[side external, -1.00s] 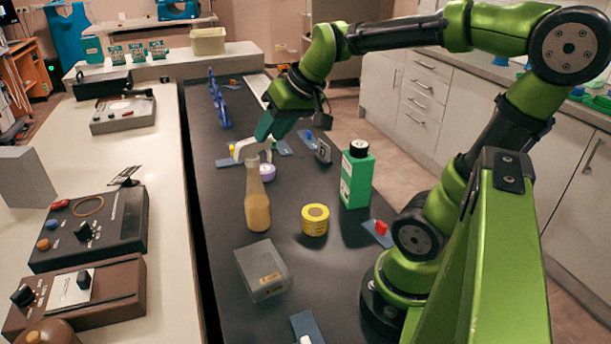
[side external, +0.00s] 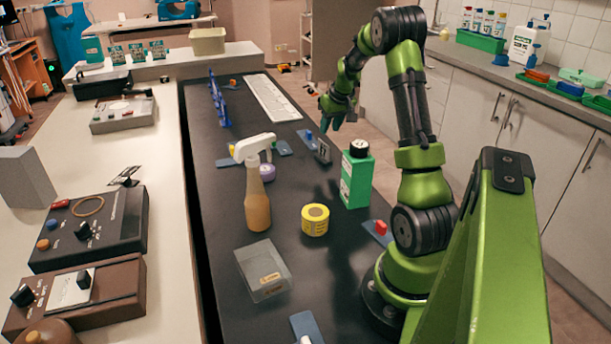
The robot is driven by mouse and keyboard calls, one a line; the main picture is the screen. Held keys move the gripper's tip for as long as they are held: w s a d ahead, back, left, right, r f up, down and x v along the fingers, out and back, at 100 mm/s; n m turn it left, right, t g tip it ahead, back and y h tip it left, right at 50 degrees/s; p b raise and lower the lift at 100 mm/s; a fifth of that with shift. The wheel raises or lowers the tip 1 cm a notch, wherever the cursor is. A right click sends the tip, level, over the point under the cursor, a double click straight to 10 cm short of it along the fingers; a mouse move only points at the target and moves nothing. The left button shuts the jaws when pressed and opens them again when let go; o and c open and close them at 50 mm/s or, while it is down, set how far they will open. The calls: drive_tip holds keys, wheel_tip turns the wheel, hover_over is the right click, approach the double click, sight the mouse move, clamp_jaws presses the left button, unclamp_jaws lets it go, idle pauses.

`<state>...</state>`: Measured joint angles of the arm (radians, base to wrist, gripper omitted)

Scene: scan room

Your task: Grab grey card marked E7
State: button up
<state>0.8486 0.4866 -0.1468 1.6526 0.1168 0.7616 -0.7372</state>
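A small dark grey card (side external: 323,151) with a pale mark stands on the black bench top, left of the green bottle; the mark is too small to read as E7. My gripper (side external: 331,126) is just above and behind this card in the picture, pointing down. A small gap shows between the fingertips and the card, and I see nothing held. The fingers are too small and dark to tell whether they are open or shut.
A green bottle (side external: 357,178), yellow tape roll (side external: 315,220), spray bottle (side external: 257,205) and clear box (side external: 262,272) stand nearer the camera. A blue rack (side external: 219,103) and keyboard (side external: 272,98) lie farther back. Several blue-grey plates with coloured pieces lie around.

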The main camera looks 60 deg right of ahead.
hover_over(323, 157)
drive_tip(key=s, duration=0.1)
drive_tip(key=f, duration=0.4)
drive_tip(key=shift+s+a+f, duration=0.15)
drive_tip(key=shift+a+f, duration=0.15)
drive_tip(key=shift+a, duration=0.1)
drive_tip(key=shift+x, duration=2.7)
drive_tip(key=shift+s+a, duration=0.1)
drive_tip(key=shift+s, duration=0.1)
clamp_jaws()
